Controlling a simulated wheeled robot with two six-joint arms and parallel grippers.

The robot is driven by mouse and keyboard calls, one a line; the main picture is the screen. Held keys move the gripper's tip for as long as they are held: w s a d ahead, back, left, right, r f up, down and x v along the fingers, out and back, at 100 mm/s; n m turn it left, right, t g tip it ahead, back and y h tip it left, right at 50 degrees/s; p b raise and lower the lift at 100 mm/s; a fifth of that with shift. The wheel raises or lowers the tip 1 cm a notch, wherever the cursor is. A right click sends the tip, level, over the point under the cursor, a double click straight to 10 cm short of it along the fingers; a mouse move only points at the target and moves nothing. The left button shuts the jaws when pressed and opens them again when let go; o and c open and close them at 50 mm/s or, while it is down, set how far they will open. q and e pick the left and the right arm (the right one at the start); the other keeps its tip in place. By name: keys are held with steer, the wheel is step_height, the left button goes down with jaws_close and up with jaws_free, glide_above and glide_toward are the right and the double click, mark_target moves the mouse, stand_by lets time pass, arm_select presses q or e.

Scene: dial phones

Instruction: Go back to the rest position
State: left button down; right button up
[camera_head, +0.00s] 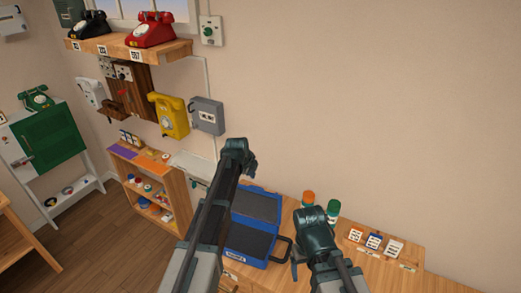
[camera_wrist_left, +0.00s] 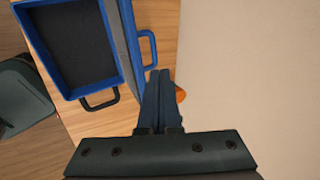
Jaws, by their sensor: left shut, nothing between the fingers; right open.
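My left arm (camera_head: 212,205) reaches up in front of the blue case in the head view; its fingertips cannot be made out there. In the left wrist view my left gripper (camera_wrist_left: 158,85) is shut and empty, its fingers together beside the blue case. My right gripper (camera_head: 297,262) is at the dark end of the right arm, right of the case; it is open, with its fingers hard to make out. The open blue case (camera_head: 240,255) stands on the wooden worktop, partly hidden by my left arm. It also shows in the left wrist view (camera_wrist_left: 118,75).
An orange-capped bottle (camera_head: 308,198) and a green bottle (camera_head: 333,210) stand behind my right arm. Small labelled cards (camera_head: 374,241) are at the right. A yellow phone (camera_head: 170,115) hangs on the wall, with a red phone (camera_head: 151,30) on the shelf above. The wall at right is bare.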

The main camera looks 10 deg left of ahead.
arm_select(q)
steer(key=s+d+f+n+g+y+b, duration=0.1)
steer(key=s+d+f+n+g+b, duration=0.1)
steer(key=s, duration=1)
steer(key=s+d+f+n+g+b, duration=0.2)
steer(key=s+d+f+n+b, duration=0.3)
steer(key=s+f+n, duration=0.3)
steer(key=s+d+f+n+g+y+b, duration=0.1)
steer(key=s+d+f+n+b, duration=0.3)
steer(key=s, duration=1.2)
steer(key=shift+f+n+g+y+b, duration=0.35)
steer(key=shift+f+n+b, duration=0.45)
steer(key=shift+n, duration=0.6)
arm_select(e)
step_height(320, 180, down, 13)
arm_select(q)
steer(key=shift+r, duration=0.15)
arm_select(e)
steer(key=shift+r, duration=0.1)
